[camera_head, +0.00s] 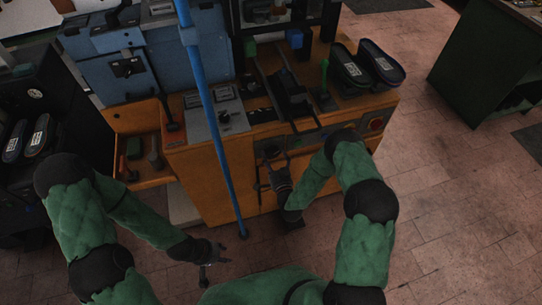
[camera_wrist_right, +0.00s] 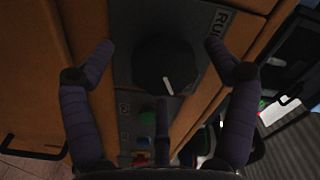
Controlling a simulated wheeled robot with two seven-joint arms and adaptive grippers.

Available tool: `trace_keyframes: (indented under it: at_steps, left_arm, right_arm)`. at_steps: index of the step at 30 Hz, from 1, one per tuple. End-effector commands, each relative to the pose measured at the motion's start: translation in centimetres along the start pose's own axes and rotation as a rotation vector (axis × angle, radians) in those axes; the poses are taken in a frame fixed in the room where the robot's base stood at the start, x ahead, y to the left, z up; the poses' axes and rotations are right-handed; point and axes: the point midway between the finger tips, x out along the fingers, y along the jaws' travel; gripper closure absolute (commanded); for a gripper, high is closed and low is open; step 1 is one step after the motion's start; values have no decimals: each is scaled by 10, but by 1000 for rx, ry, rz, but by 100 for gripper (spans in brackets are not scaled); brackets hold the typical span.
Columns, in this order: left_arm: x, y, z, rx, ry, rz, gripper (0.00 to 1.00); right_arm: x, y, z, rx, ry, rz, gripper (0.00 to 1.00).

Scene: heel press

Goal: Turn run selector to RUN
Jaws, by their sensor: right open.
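The run selector (camera_wrist_right: 165,65) is a round dark knob on a grey panel in the right wrist view. Its short white pointer line points toward the bottom of that picture, away from the RUN label (camera_wrist_right: 219,24) at the upper right. My right gripper (camera_wrist_right: 159,50) is open, with one finger on each side of the knob; I see gaps between fingers and knob. In the head view my right gripper (camera_head: 272,168) is at the orange cabinet's front panel and largely hides the selector. My left gripper (camera_head: 208,258) hangs low in front of the cabinet, too small to read its opening.
A blue pole (camera_head: 214,120) slants down in front of the orange cabinet (camera_head: 205,185). An open drawer (camera_head: 150,180) with tools juts out at left. A red button (camera_head: 376,124) is at the panel's right end. Shoe soles (camera_head: 350,68) lie on top.

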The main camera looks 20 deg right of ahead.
Motion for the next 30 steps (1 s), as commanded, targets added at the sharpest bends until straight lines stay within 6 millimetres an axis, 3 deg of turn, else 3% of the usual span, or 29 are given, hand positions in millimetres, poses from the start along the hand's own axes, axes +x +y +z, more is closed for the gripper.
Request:
trace_keyframes:
  at_steps: [6,15,16,21,30]
  left_arm:
    - [4,-1,0,0,0,0,60]
    - [4,-1,0,0,1,0,60]
    - [3,-1,0,0,0,0,60]
    - [4,-1,0,0,1,0,60]
    - [4,-1,0,0,1,0,60]
  right_arm:
    - [17,0,0,1,0,-1,13]
    - [19,0,0,1,0,1,13]
    - [19,0,0,1,0,1,16]
    - [19,0,0,1,-1,0,64]
    - [19,-1,2,-3,-6,-2,66]
